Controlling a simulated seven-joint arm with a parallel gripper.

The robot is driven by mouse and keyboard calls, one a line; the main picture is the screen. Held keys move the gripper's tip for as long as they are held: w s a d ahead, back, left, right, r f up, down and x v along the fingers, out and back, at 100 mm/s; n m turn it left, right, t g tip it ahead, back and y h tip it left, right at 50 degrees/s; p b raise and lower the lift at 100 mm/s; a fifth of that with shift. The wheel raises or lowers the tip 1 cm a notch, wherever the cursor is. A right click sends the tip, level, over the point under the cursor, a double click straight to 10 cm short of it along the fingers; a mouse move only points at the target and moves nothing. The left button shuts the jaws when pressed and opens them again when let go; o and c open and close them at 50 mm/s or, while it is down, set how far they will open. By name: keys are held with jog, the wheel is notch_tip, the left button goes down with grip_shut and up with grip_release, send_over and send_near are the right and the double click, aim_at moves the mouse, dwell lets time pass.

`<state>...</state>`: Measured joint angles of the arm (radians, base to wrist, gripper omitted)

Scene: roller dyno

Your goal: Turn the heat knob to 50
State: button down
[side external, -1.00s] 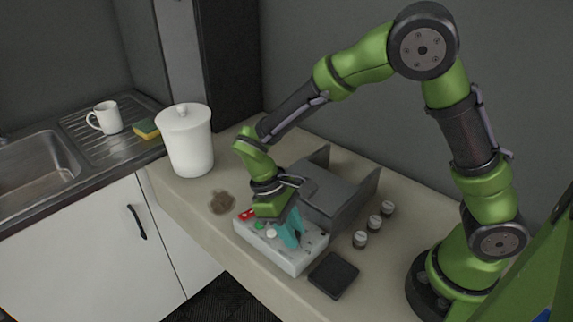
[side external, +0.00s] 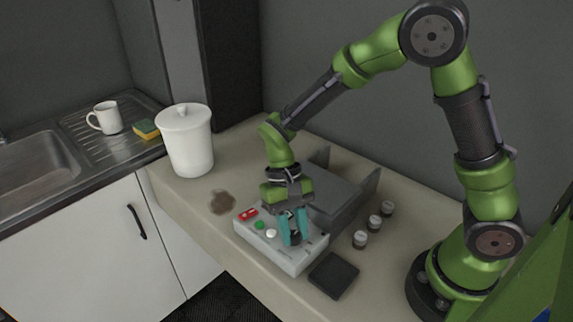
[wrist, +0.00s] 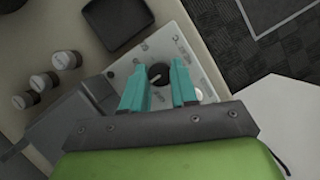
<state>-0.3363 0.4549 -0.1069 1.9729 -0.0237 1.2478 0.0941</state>
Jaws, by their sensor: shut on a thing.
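The white control box (side external: 280,259) stands on the counter, with a dark round knob (wrist: 158,73) on its top, which I take to be the heat knob. My gripper (side external: 291,241) points down over the right part of the box. Its teal fingers stand on either side of the knob, and it is shut on it. The wrist view shows the knob between the fingertips (wrist: 158,80). A light mark shows on the knob, but the scale around it is too small to read.
A red switch (side external: 248,213), a green button (side external: 260,225) and a white button (side external: 271,233) are on the box. Beside it lie a dark pad (side external: 334,275), several small jars (side external: 374,223) and a grey housing (side external: 340,198). A brown stain (side external: 222,202) and white canister (side external: 187,145) are left.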

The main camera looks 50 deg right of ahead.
jog(key=m+t+y, duration=0.1)
jog(key=m, duration=0.3)
jog(key=shift+d+m, duration=0.15)
jog(key=shift+m, duration=0.15)
jog(key=shift+s+m+t+y, duration=0.1)
jog(key=shift+m+t+y, duration=0.3)
jog(key=shift+m, duration=0.7)
jog(key=shift+s+m+t+y, duration=0.1)
jog(key=shift+m+t+y, duration=0.25)
jog(key=shift+m, duration=0.75)
jog(key=c, duration=0.9)
grip_release()
jog(key=shift+o, duration=0.2)
jog(key=v, duration=1.7)
jog(key=shift+s, duration=0.15)
